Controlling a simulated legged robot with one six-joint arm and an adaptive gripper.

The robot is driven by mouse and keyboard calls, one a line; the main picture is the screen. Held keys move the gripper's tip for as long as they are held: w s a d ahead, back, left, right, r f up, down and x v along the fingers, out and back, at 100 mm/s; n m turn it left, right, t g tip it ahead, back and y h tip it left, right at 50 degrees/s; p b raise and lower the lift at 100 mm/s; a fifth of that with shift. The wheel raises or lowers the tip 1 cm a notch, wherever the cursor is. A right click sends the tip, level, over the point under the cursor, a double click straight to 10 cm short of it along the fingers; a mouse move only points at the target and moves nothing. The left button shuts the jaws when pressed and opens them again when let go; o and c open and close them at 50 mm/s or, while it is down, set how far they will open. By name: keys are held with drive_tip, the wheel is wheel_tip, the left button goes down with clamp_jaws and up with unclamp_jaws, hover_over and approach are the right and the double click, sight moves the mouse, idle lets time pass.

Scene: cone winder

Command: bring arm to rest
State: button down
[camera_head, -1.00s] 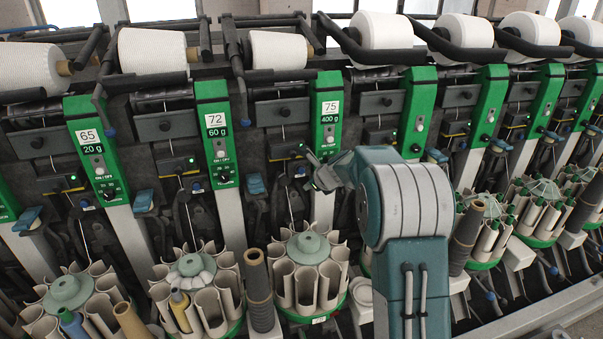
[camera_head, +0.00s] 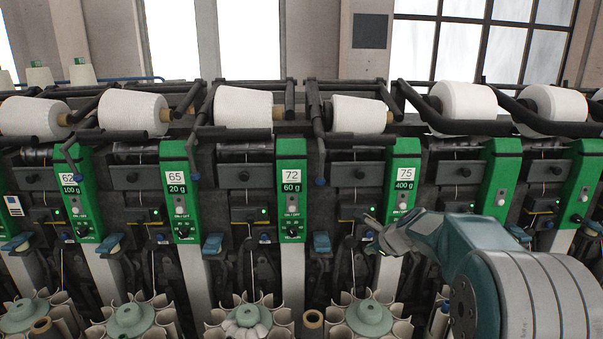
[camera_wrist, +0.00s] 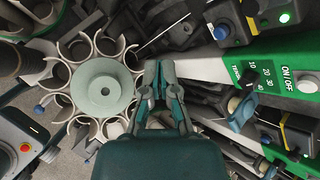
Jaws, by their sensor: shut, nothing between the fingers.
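My arm reaches in from the lower right in the head view, with my gripper (camera_head: 374,236) in front of the machine, left of the green panel marked 75 (camera_head: 403,180). In the wrist view my gripper (camera_wrist: 161,68) has its fingers close together with nothing between them. It is in front of a round magazine (camera_wrist: 98,88) of pale open tubes around a grey-green hub. A green panel with a dial and a switch (camera_wrist: 290,75) lies to its right in that view.
White yarn cones (camera_head: 243,107) sit in a row along the top of the winder, held by black cradle arms. Green panels and tube magazines (camera_head: 370,318) repeat below. Windows and a wall stand behind. Close machine parts surround my gripper.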

drive_tip(key=s+a+r+n+g, duration=0.1)
drive_tip(key=s+a+r+n, duration=0.25)
drive_tip(key=s+n, duration=0.45)
drive_tip(key=s+a+r+n+g, duration=0.1)
drive_tip(key=s+a+r+n, duration=0.25)
drive_tip(key=s, duration=0.75)
drive_tip(key=s+d+f+n+h, duration=0.1)
drive_tip(key=s+n, duration=0.5)
drive_tip(key=s, duration=0.4)
drive_tip(key=s+f+n+h, duration=0.1)
drive_tip(key=s+n+h, duration=0.1)
drive_tip(key=s+n, duration=0.4)
drive_tip(key=s, duration=0.4)
drive_tip(key=shift+d+f+g, duration=0.3)
drive_tip(key=shift+d+g, duration=0.1)
idle(2.2)
